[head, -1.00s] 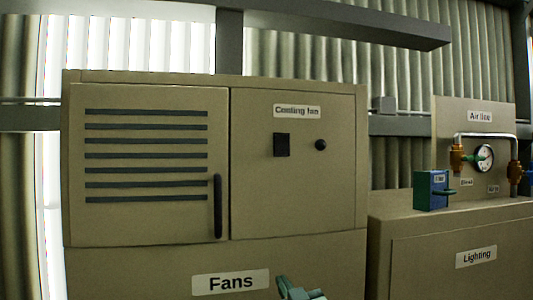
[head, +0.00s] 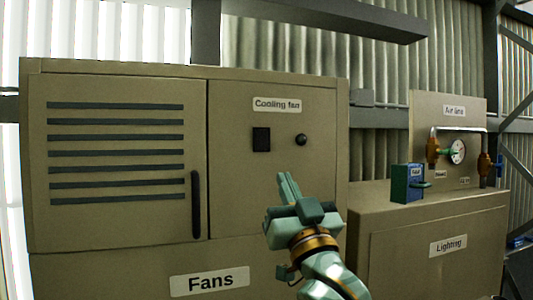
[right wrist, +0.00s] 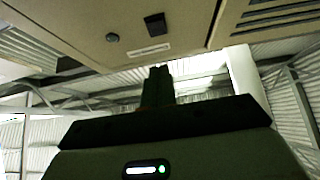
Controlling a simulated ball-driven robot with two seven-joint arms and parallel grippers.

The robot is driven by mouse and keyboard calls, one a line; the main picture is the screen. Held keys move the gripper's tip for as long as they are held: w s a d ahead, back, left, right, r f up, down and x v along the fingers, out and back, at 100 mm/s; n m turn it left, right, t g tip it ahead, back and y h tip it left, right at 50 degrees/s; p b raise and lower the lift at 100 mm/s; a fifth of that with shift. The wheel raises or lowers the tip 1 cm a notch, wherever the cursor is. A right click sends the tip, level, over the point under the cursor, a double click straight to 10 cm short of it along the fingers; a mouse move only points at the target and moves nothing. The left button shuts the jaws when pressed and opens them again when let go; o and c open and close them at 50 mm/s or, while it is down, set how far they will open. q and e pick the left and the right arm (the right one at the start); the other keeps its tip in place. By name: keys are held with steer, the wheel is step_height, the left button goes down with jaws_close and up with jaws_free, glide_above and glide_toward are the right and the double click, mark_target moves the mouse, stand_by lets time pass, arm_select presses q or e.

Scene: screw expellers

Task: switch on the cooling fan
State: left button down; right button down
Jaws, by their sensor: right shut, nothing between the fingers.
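The cooling fan panel is the right half of a tan cabinet (head: 232,230), under a "Cooling fan" label (head: 277,104). A dark rectangular switch (head: 261,139) sits below the label, with a small round dark knob (head: 301,140) to its right. My right gripper (head: 285,180) is shut and empty, pointing up, below the switch and knob and apart from them. In the right wrist view the shut fingers (right wrist: 158,72) point toward the panel, with the switch (right wrist: 155,24) and the knob (right wrist: 112,37) beyond them. My left gripper is not in view.
A louvred door (head: 120,220) with a dark handle (head: 196,204) is left of the panel. A "Fans" label (head: 209,280) is below. To the right stand a lower "Lighting" cabinet (head: 400,260), a blue-green box (head: 408,183) and an air line gauge (head: 457,152).

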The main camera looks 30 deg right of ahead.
mark_target(262, 142)
steer(key=shift+w+d+r+p, duration=0.45)
steer(key=shift+w+r+p, duration=0.4)
steer(key=shift+w, duration=0.95)
steer(key=shift+w+d+r+p, duration=0.4)
steer(key=shift+w+r+p, duration=0.4)
steer(key=shift+w, duration=1)
steer(key=shift+w+d+r+p, duration=0.45)
steer(key=shift+w+r+p, duration=0.4)
steer(key=shift+w, duration=0.95)
